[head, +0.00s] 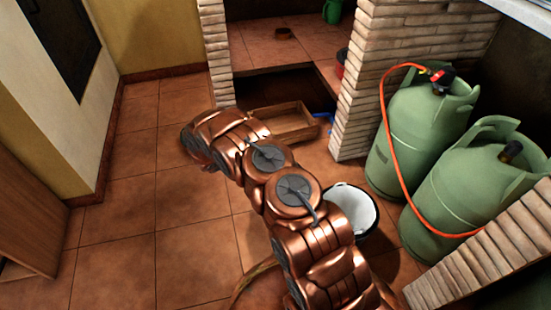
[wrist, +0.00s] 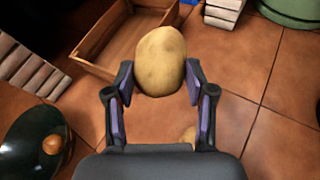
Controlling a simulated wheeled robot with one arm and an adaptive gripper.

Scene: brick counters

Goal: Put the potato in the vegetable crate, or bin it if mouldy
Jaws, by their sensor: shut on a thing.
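My gripper (wrist: 159,82) is shut on a yellow-brown potato (wrist: 161,60), with one finger on each side of it. The skin facing the wrist camera looks plain, with no mould to be seen; its far side is hidden. A shallow wooden crate (wrist: 96,49) lies beyond the potato, up and left in the wrist view. In the head view the crate (head: 290,121) stands on the floor by the brick opening, and my arm hides the gripper and potato. A white bucket with a dark rim (head: 352,206), perhaps the bin, stands right of my arm.
Two green gas cylinders (head: 421,118) with an orange hose stand at the right. A brick pillar (head: 366,80) stands right of the crate. The left floor is clear.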

